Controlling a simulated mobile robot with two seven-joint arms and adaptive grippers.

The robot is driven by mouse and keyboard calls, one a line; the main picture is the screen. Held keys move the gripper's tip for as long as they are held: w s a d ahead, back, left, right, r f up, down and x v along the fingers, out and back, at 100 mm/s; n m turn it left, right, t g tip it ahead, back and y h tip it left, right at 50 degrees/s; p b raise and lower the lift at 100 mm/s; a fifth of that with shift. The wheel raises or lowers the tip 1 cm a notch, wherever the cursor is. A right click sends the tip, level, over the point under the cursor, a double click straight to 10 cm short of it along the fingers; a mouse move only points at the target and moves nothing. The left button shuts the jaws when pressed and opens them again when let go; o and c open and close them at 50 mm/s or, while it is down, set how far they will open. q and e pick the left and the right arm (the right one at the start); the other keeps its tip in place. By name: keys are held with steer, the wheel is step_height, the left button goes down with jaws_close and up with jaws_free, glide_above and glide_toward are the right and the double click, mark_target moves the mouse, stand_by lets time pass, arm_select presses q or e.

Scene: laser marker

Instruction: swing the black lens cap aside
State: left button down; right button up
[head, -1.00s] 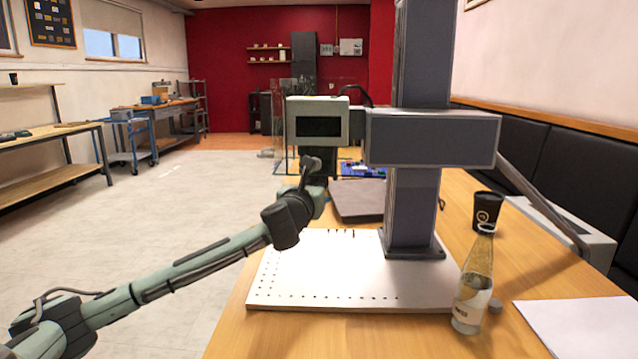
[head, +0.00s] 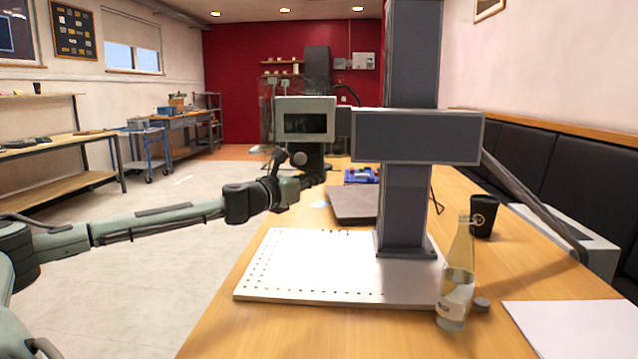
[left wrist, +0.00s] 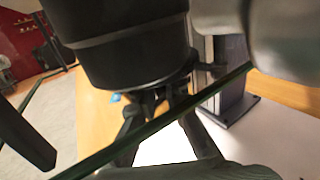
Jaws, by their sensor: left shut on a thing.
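The laser marker's head (head: 305,120) hangs from the column's arm, with its black lens (head: 312,158) below. In the left wrist view the black lens barrel (left wrist: 120,30) fills the upper left, and the black lens cap (left wrist: 140,75) appears as the band at its lower end. My left gripper (head: 316,178) is just under the lens in the head view. Its fingers show in the left wrist view (left wrist: 160,100) and are shut at the lower edge of the cap. The exact contact is dark and partly hidden. My right gripper is not in view.
The grey column (head: 405,215) stands on a white perforated plate (head: 300,275) on the wooden table (head: 230,330). A clear bottle (head: 457,285), a black cup (head: 484,215) and paper (head: 570,328) are at right. A grey laptop-like slab (head: 355,202) lies behind the plate. Floor at left is free.

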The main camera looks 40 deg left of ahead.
arm_select(q)
steer(key=shift+w+d+m+h, duration=0.2)
steer(key=shift+m+h, duration=0.4)
steer(key=shift+h, duration=0.3)
steer(key=shift+w+d+m+h, duration=0.2)
steer(key=shift+m+h, duration=0.3)
steer(key=shift+h, duration=0.3)
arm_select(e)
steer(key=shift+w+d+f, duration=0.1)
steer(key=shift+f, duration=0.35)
arm_select(q)
steer(key=c, duration=1.6)
jaws_free()
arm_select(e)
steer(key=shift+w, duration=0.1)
